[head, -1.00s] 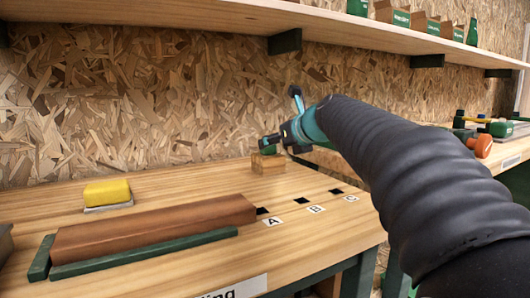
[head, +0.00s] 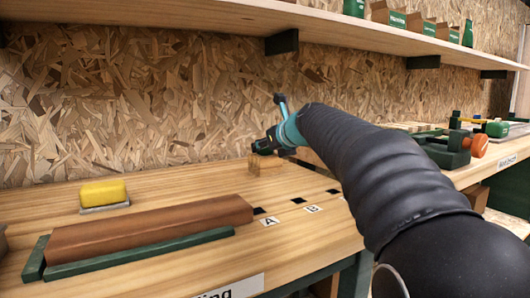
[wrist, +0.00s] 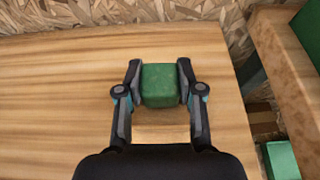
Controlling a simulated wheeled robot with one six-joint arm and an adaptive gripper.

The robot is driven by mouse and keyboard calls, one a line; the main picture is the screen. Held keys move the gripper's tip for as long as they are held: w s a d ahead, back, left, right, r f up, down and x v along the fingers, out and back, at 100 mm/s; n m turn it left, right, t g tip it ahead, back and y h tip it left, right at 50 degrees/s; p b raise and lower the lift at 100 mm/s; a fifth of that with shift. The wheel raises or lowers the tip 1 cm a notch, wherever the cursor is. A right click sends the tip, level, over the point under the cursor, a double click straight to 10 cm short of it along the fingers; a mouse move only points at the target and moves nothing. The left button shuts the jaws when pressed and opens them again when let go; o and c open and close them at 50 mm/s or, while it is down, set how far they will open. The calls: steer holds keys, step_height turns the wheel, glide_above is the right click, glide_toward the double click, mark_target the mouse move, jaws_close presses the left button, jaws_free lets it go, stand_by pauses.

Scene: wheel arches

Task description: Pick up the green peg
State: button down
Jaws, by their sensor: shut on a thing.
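The green peg (wrist: 160,86) shows in the wrist view as a green block between the two fingers of my gripper (wrist: 160,76). The fingers are shut on its left and right sides. A pale wooden block (wrist: 160,132) shows just below the peg in that view. In the head view my gripper (head: 265,145) is right over the wooden block (head: 264,165), near the back of the bench. The peg cannot be made out clearly there, and I cannot tell whether it touches the block.
Slots with labels A (head: 269,221) and B (head: 312,209) lie in front of the block; my arm hides the third label. A brown bar (head: 150,229) and a yellow sponge (head: 103,191) lie to the left. A shelf (head: 200,20) hangs above. A second bench stands right.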

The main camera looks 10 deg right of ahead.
steer(key=shift+r+p, duration=0.3)
steer(key=shift+r, duration=0.25)
step_height(320, 180, up, 4)
steer(key=shift+f+p, duration=0.15)
steer(key=shift+p, duration=0.7)
steer(key=s+d+r+p, duration=0.2)
steer(key=s+d+r, duration=0.4)
steer(key=d, duration=0.4)
step_height(320, 180, up, 7)
steer(key=p, duration=0.5)
steer(key=shift+w+d+r, duration=0.1)
